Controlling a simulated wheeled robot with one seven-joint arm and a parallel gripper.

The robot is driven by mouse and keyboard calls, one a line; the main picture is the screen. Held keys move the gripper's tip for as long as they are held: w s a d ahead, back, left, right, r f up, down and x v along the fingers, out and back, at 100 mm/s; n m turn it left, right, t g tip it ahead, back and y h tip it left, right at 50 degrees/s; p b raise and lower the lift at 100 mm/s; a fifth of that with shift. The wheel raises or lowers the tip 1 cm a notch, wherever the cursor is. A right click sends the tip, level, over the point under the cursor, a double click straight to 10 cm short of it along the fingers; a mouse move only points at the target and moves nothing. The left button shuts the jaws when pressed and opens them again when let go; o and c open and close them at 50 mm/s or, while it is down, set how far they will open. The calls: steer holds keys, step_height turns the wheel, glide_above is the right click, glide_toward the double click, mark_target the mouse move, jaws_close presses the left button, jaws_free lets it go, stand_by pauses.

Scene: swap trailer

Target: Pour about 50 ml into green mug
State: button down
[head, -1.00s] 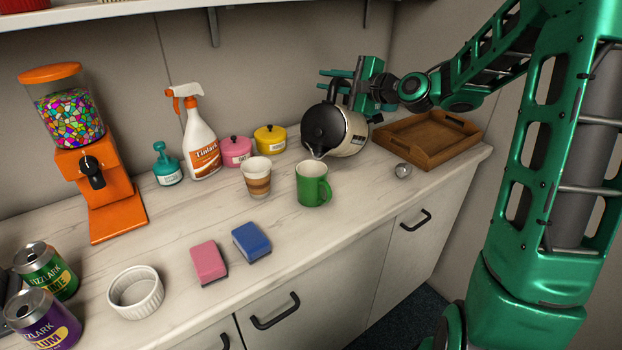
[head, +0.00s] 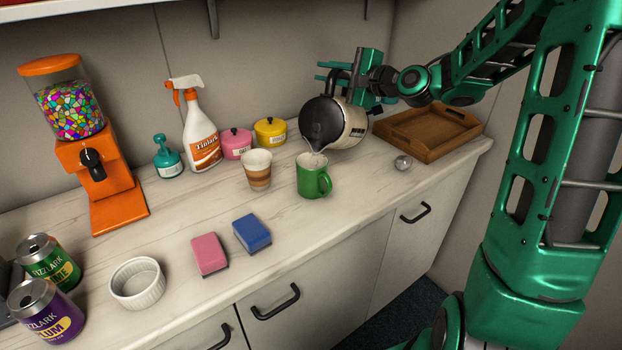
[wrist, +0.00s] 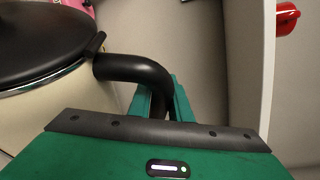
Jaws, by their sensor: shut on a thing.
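The kettle (head: 340,128), cream with a black lid, is tilted with its spout down and toward the green mug. My gripper (head: 338,74) is shut on its black handle, which also shows in the wrist view (wrist: 135,70) between the green fingers. The green mug (head: 312,182) stands upright on the counter, its handle to the right. The spout tip is just above the mug's rim. A thin pale streak shows below the spout, but I cannot clearly tell whether it is liquid. The level inside the mug cannot be made out.
A striped paper cup (head: 257,172) stands just left of the mug. A small metal ball (head: 403,162) and a wooden tray (head: 440,152) are to the right. Pink (head: 236,145) and yellow (head: 270,133) pots stand behind. Two sponges (head: 210,254) lie in front.

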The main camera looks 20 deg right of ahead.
steer(key=shift+s+a+r+p, duration=0.2)
steer(key=shift+a+r+p, duration=0.1)
steer(key=shift+r, duration=0.1)
stand_by(0.7)
steer(key=shift+d+f, duration=0.1)
steer(key=shift+d, duration=0.05)
stand_by(0.7)
